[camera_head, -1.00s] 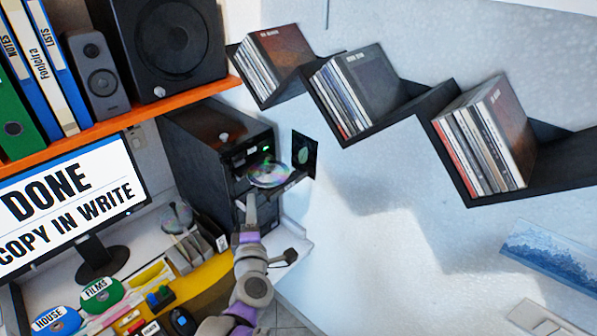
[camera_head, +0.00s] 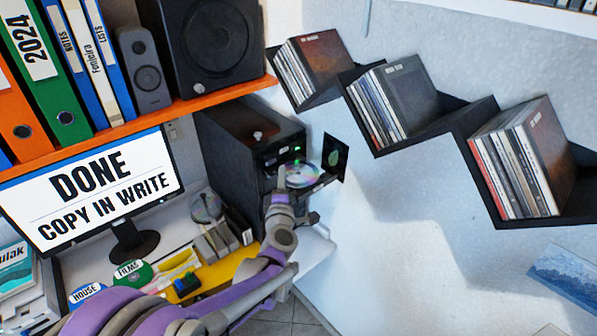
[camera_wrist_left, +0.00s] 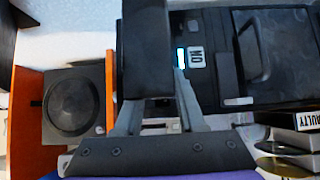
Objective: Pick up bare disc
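A bare shiny disc (camera_head: 302,175) lies flat at the open drive tray on the front of the black computer tower (camera_head: 232,150). My left gripper (camera_head: 281,188) is at the disc's near left edge, just below it in the head view. I cannot tell whether they touch. In the left wrist view, its two grey fingers (camera_wrist_left: 158,100) stand apart, with a dark block overlapping the left one. The disc cannot be made out there. My right gripper is not in view.
A dark sleeve with a green leaf picture (camera_head: 335,157) is right of the disc. Black zigzag shelves (camera_head: 462,115) hold cases on the right wall. An orange shelf (camera_head: 90,142) and a monitor (camera_head: 95,190) are left. A second disc (camera_head: 206,207) stands on the desk.

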